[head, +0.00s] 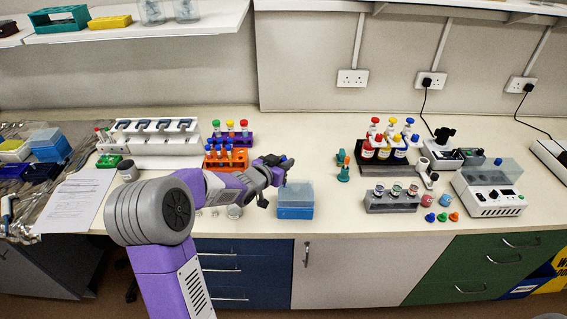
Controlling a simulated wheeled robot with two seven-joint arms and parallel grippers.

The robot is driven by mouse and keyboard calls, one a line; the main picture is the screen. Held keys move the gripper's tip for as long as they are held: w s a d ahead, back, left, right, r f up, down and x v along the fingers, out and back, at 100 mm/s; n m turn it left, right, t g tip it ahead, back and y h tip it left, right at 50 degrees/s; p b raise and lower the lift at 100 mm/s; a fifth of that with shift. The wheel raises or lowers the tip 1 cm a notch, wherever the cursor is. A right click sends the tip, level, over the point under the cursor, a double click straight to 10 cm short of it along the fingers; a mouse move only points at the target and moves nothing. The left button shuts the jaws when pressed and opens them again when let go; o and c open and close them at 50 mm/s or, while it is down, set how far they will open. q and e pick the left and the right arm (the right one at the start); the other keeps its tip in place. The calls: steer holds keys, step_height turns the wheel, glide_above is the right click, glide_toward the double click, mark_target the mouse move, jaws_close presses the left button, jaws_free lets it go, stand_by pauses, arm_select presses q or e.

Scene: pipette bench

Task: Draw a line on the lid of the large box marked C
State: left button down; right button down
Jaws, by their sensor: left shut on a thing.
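A blue box (295,212) with a paler blue lid (296,190) stands near the front edge of the bench, just right of my left gripper. No letter can be read on it at this size. My left gripper (279,172) is above and just left of the lid's back corner. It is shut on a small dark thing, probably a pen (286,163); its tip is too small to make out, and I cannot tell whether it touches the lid. My right gripper is out of view.
More blue boxes (48,140) stand on foil at the far left, by a paper sheet (75,200). An orange tube rack (226,158) and a pipette stand (155,140) are behind my arm. A grey rack (391,202) stands right; bench between it and the box is clear.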

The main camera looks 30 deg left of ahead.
arm_select(q)
steer(key=shift+w+d+f+b, duration=0.1)
steer(key=shift+w+d+b, duration=0.1)
steer(key=shift+d+b, duration=0.25)
stand_by(0.6)
steer(key=shift+r, duration=0.35)
stand_by(0.9)
steer(key=shift+r+p, duration=2.25)
steer(key=shift+r, duration=0.15)
